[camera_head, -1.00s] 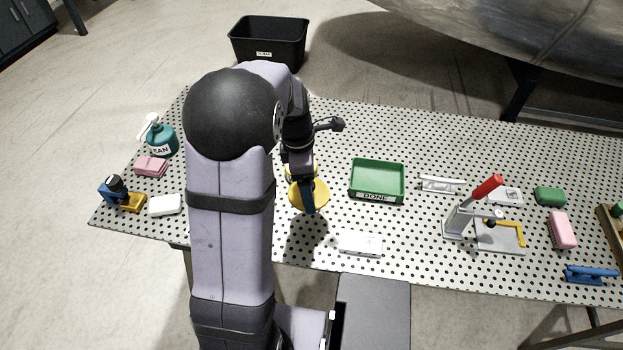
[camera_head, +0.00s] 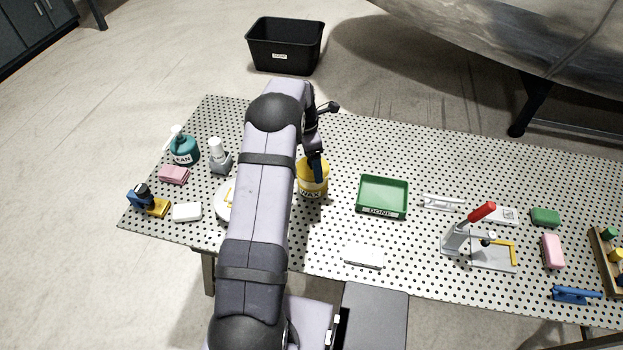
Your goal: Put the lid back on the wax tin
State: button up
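The yellow wax tin (camera_head: 313,188), with a WAX label, stands upright on the perforated table, left of the green tray. My gripper (camera_head: 316,176) points down at the top of the tin, its dark blue fingers overlapping the tin's upper part. The top of the tin looks yellow. I cannot tell whether the lid rests on the rim or is held just over it, as lid and tin share one colour. Whether the fingers are open or shut is too small to tell. My arm hides the table just left of the tin.
A green tray (camera_head: 383,196) marked DONE stands right of the tin. A round white item (camera_head: 223,204) is partly behind my arm. A red-handled clamp (camera_head: 463,229) stands at right.

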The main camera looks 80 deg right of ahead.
jog(key=shift+w+d+r+n, duration=0.1)
jog(key=shift+d+r+n, duration=0.25)
jog(key=shift+d, duration=0.2)
jog(key=shift+r+n, duration=0.15)
jog(key=shift+n, duration=0.7)
jog(key=shift+f+b, duration=2.15)
jog(key=shift+f, duration=1.1)
jog(key=shift+f, duration=0.15)
jog(key=o, duration=1)
jog(key=shift+o, duration=0.2)
